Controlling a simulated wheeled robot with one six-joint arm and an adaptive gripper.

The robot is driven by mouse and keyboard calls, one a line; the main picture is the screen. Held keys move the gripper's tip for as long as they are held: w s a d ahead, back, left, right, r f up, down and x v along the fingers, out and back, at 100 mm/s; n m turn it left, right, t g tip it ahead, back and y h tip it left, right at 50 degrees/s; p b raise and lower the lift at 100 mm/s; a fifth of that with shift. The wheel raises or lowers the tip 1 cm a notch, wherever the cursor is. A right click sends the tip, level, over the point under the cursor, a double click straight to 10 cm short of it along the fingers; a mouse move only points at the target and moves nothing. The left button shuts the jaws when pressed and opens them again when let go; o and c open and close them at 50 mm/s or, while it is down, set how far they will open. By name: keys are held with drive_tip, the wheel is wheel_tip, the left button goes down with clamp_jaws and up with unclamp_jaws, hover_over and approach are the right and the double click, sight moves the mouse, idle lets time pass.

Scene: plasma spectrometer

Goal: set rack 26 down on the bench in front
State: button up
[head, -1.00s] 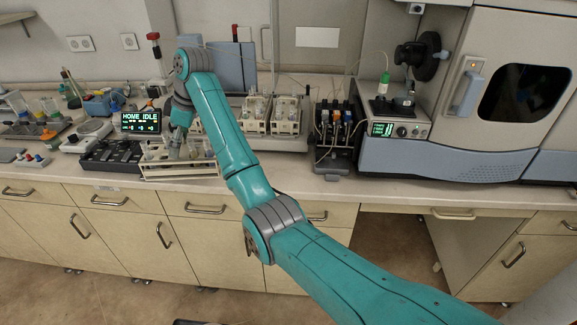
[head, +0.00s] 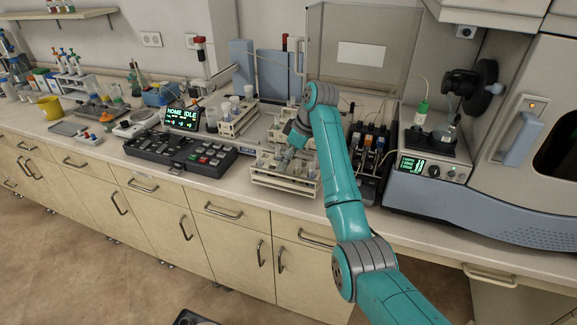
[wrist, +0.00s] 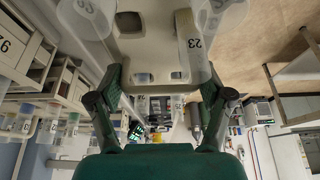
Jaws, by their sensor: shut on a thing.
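A cream rack (head: 285,183) with several tubes is at the bench's front edge, in front of the sampler deck. My gripper (head: 291,152) is at its back side in the head view. In the wrist view the rack's pale panel with square holes (wrist: 150,45) lies between my gripper's fingers (wrist: 160,95), which are shut on it. A tube marked 23 (wrist: 193,45) stands near the panel.
A black keypad (head: 180,152) lies just left of the rack. Another rack with cups (head: 238,122) stands behind it. A dark pump unit (head: 368,155) and the spectrometer (head: 450,195) stand to the right. Bare bench between keypad and rack is narrow.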

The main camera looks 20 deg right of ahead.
drive_tip(key=shift+f, duration=1.4)
drive_tip(key=shift+a+f, duration=0.1)
drive_tip(key=shift+f, duration=0.05)
drive_tip(key=o, duration=1.7)
